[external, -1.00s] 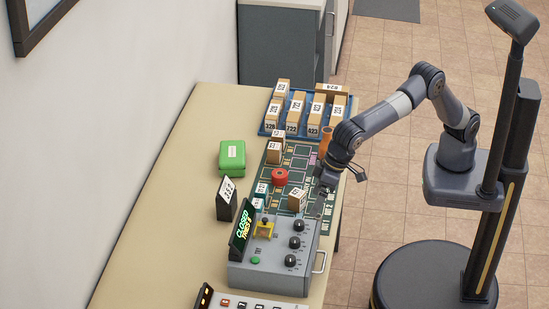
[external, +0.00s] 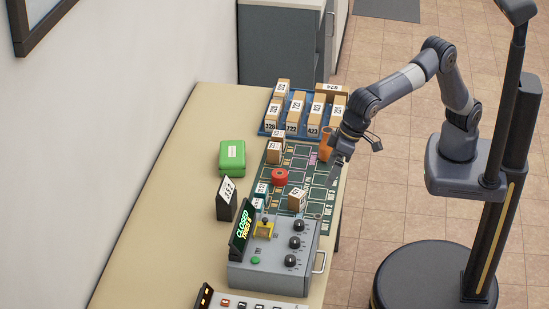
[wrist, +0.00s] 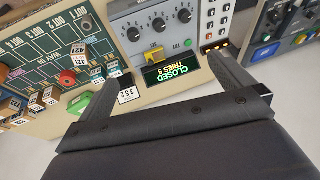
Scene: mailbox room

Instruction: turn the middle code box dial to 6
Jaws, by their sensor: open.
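The code box (external: 270,272) is a grey unit on the table with three black dials in a row along its right side. The middle dial (external: 295,242) also shows in the wrist view (wrist: 159,25); its number setting is too small to read. A sign on the box (wrist: 167,72) reads CLOSED, TRIES 3 in the wrist view. My gripper (external: 335,178) is open and empty, above the right edge of the green board, beyond the box and apart from the dials. In the wrist view, its fingers (wrist: 165,66) are spread wide, with the box past their tips.
The green sorting board (external: 322,205) holds a red round thing (external: 280,177) and several small boxes. A yellow lever (external: 263,230) and a green button (external: 255,260) sit on the code box. A 352 card stand (external: 226,200), green case (external: 232,157) and blue parcel tray (external: 266,127) stand nearby.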

